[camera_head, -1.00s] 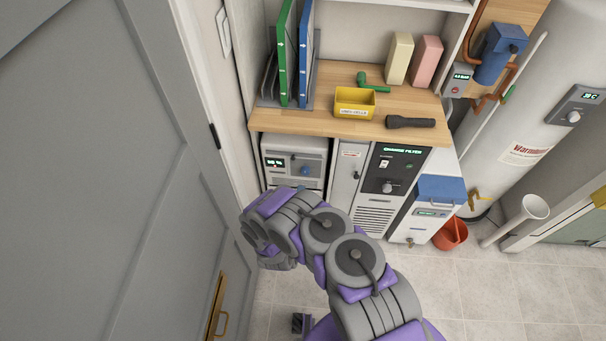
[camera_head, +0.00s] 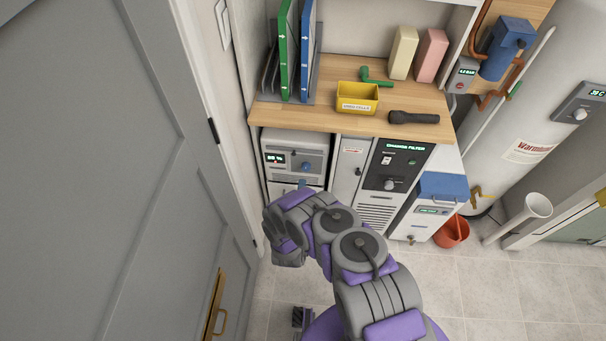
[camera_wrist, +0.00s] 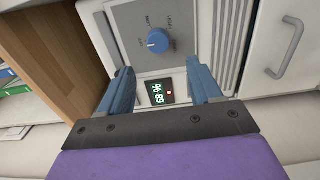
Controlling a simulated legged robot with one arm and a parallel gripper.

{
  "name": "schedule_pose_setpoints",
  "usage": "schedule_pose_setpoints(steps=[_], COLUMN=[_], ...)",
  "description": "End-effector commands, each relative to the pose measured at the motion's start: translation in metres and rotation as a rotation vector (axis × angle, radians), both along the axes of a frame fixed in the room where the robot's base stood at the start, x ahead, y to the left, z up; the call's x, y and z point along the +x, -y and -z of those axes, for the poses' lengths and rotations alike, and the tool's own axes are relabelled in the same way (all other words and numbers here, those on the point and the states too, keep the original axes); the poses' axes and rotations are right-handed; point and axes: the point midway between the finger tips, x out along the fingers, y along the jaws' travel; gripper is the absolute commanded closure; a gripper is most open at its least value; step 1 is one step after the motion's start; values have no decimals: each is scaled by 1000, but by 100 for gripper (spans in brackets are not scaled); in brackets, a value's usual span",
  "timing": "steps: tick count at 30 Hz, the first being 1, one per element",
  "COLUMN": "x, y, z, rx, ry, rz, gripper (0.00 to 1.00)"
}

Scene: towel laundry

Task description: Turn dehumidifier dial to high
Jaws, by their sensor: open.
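The dehumidifier (camera_head: 312,142) is a light grey unit under the left part of the wooden counter. In the wrist view its front panel (camera_wrist: 187,12) carries a round blue dial (camera_wrist: 158,40) with OFF, HIGH and another label around it. The dial's white mark seems to face the OFF side, but it is small. A lit display (camera_wrist: 160,92) reads 68 %. My gripper (camera_wrist: 161,68) is open and empty, its two blue fingers apart on either side of the display, short of the dial. In the head view my arm hides most of the gripper.
A narrow panel and a black-fronted unit (camera_head: 397,160) with its own knob stand right of the dehumidifier. The counter (camera_head: 300,117) overhangs it, holding a yellow bin (camera_head: 357,97) and a flashlight (camera_head: 413,118). A grey door (camera_head: 110,170) is close on the left.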

Motion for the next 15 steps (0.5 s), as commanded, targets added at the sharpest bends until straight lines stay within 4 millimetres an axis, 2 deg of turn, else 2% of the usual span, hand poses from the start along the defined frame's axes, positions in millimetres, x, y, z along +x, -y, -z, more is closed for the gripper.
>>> schedule_pose_setpoints(steps=[3, 9, 15], x=[25, 60, 79], y=[2, -2, -2], z=[2, 2, 3], rx=[1, -6, -9], ry=[4, 6, 0], rz=[3, 2, 1], gripper=[36, 36, 36])
